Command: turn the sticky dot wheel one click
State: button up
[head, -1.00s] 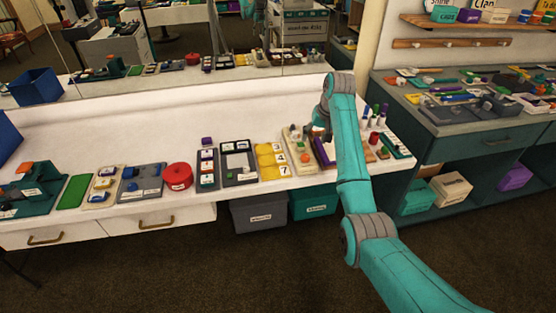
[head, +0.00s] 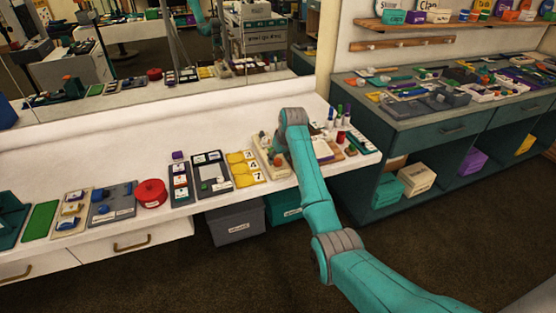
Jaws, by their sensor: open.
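A red round drum with a small label (head: 151,193) lies flat on the white counter, left of the middle; it may be the sticky dot wheel, but its marking is too small to read. My gripper (head: 279,144) is partly seen beside the bent teal arm, low over the right part of the counter, near a cream tray with small knobs (head: 266,155). It is open; its fingertips are mostly hidden by my arm. It is well to the right of the red drum and apart from it. I cannot tell whether it touches the tray.
Yellow number cards (head: 243,169), a grey framed board (head: 212,174) and a dark blue-grey board (head: 112,204) lie along the counter front. Small upright bottles (head: 340,118) stand at its right. The counter's back strip is clear. A teal cabinet (head: 440,140) stands at right.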

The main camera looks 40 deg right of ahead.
jog(key=shift+x, duration=0.9)
grip_shut()
jog(key=shift+d+r+n, duration=0.1)
jog(key=shift+n, duration=0.3)
jog(key=n+y, duration=0.1)
jog(key=n, duration=0.1)
jog(key=shift+d+n, duration=0.1)
jog(key=shift+n, duration=0.3)
jog(key=shift+d+n+g+y, duration=0.15)
jog(key=shift+n+y, duration=0.25)
jog(key=shift+n, duration=0.55)
jog(key=shift+a+n+g+y, duration=0.15)
jog(key=shift+n+y, duration=0.25)
jog(key=shift+n, duration=0.55)
jog(key=shift+d, duration=0.1)
